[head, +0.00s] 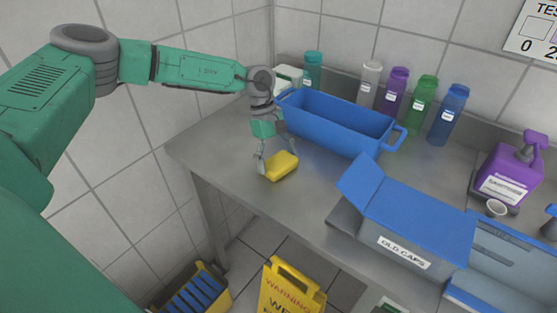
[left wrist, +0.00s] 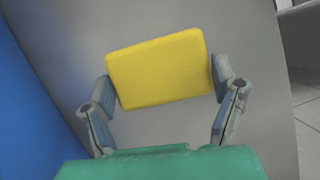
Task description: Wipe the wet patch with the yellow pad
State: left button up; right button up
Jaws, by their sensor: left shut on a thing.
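The yellow pad (head: 278,166) is at the front left part of the grey metal table, in front of the blue bin. My left gripper (head: 271,163) is shut on the pad. In the left wrist view the pad (left wrist: 160,69) sits between the two fingers of the gripper (left wrist: 168,82), one at each short end. The pad is at or close to the table top; I cannot tell whether it touches. I cannot make out a wet patch on the table in either view. My right gripper is not in view.
A blue bin (head: 335,123) stands just behind the pad. A box marked old caps (head: 403,251) with a raised blue lid is to the right. Several bottles line the wall. A yellow warning sign (head: 290,290) stands on the floor before the table edge.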

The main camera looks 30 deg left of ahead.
pick_arm(q)
jog(key=shift+r+p, duration=1.85)
jog(key=shift+r, duration=1.2)
jog(key=shift+r+p, duration=1)
jog(key=shift+r, duration=0.55)
jog(key=shift+f, duration=0.1)
